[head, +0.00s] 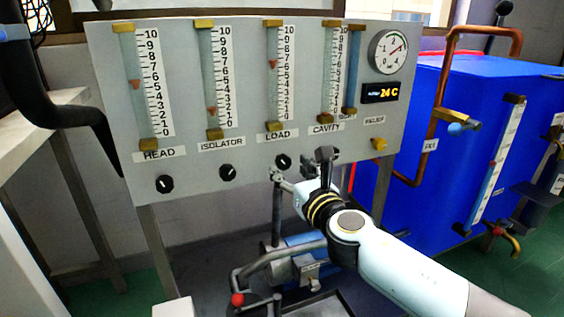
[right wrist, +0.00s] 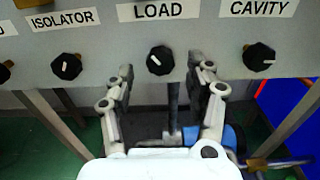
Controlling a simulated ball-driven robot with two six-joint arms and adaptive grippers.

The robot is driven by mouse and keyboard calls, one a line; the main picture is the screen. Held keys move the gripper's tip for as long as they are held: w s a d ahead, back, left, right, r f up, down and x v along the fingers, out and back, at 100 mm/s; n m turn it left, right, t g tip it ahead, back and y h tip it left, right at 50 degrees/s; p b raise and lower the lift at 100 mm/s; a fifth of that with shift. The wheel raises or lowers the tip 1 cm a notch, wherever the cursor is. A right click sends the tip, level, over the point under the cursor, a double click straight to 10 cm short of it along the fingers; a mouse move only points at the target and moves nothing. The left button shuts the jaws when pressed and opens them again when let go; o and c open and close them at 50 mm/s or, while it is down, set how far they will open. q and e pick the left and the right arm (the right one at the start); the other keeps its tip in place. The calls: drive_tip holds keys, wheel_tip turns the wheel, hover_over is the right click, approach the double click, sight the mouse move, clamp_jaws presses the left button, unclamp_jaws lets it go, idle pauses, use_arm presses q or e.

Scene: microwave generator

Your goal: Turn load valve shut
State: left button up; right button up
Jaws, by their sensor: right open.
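The load valve is a round black knob with a white pointer mark, under the LOAD label on the grey panel. It shows in the head view (head: 283,161) and in the right wrist view (right wrist: 160,60). In the wrist view its mark points to the upper left. My right gripper (head: 299,168) is open; in the wrist view its two fingers (right wrist: 160,80) stand apart, below and to either side of the knob, with nothing between them. I cannot tell the remaining gap to the panel. The load flowmeter (head: 273,75) has its float near 6. My left gripper is not in view.
The head knob (head: 165,184) and isolator knob (head: 227,172) are to the left on the panel (head: 190,150). The cavity knob (right wrist: 260,57) is right of the load knob. A yellow knob (head: 379,144) and blue tank (head: 410,110) are farther right. Pipework (head: 290,250) stands below.

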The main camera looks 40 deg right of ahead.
sight(285, 164)
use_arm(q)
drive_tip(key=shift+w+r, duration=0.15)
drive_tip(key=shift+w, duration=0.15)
use_arm(e)
drive_tip(key=shift+x, duration=2.3)
drive_tip(key=shift+c, duration=0.4)
clamp_jaws()
